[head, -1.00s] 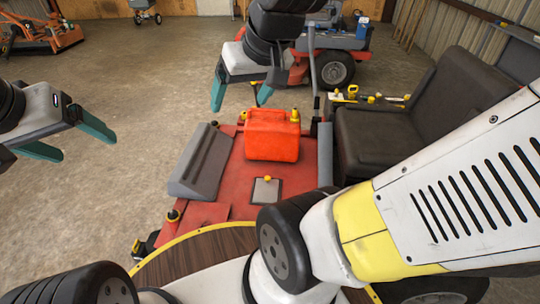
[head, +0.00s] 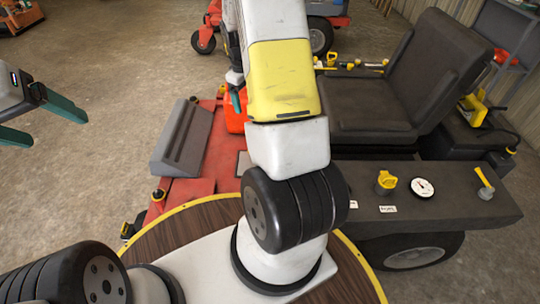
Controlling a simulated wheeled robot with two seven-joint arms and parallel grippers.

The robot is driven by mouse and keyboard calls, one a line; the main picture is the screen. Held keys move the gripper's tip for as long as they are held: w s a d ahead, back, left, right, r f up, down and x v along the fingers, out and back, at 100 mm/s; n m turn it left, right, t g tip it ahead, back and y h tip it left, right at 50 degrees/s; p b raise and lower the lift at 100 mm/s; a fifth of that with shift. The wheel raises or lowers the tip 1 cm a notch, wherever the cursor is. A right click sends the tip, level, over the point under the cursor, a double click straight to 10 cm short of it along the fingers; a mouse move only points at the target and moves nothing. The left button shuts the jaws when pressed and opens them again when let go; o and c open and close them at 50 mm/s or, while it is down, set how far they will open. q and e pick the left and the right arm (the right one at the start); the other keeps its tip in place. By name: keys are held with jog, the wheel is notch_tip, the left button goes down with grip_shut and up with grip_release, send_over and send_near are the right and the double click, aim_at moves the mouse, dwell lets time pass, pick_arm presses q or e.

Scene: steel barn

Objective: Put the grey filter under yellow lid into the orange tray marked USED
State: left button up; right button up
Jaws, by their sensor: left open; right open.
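A yellow cap (head: 386,181) sits on the mower's dark right-hand fender, beside a round white gauge; I cannot tell if it is the filter's lid. No grey filter shows. A small orange-red object (head: 503,56) sits on a grey stand at the upper right; I cannot tell if it is the tray, and no USED mark is readable. My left gripper (head: 60,131) is open and empty over the floor at the left, far from these. My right gripper (head: 238,98) is mostly hidden behind its own arm, near the red can; one teal finger shows.
A red mower deck (head: 185,185) carries a grey footrest (head: 182,138) and a red can (head: 234,122), partly hidden by my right arm. A black seat (head: 395,85) stands behind the fender (head: 450,210). Another yellow part (head: 472,108) is beyond it. Open floor lies left.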

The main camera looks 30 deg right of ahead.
jog(key=s+d+f+n+g+h, duration=0.1)
jog(key=s+d+f+n, duration=0.1)
jog(key=f, duration=1)
jog(key=s+d+f+n+g+h, duration=0.1)
jog(key=d+f, duration=0.4)
jog(key=f, duration=0.8)
jog(key=s+d+f+n+g, duration=0.1)
jog(key=s+d+f+n, duration=0.2)
jog(key=f, duration=0.9)
jog(key=shift+s+d+f+n+h, duration=0.1)
jog(key=shift+s+d+n+h, duration=0.15)
jog(key=shift+s, duration=0.15)
jog(key=shift+s+d+f+n+h, duration=0.15)
jog(key=shift+s+n, duration=0.1)
jog(key=shift+s, duration=0.15)
jog(key=x, duration=0.6)
jog(key=shift+s+f, duration=0.1)
jog(key=shift+d+f, duration=0.15)
jog(key=shift+f, duration=0.3)
jog(key=shift+f, duration=0.25)
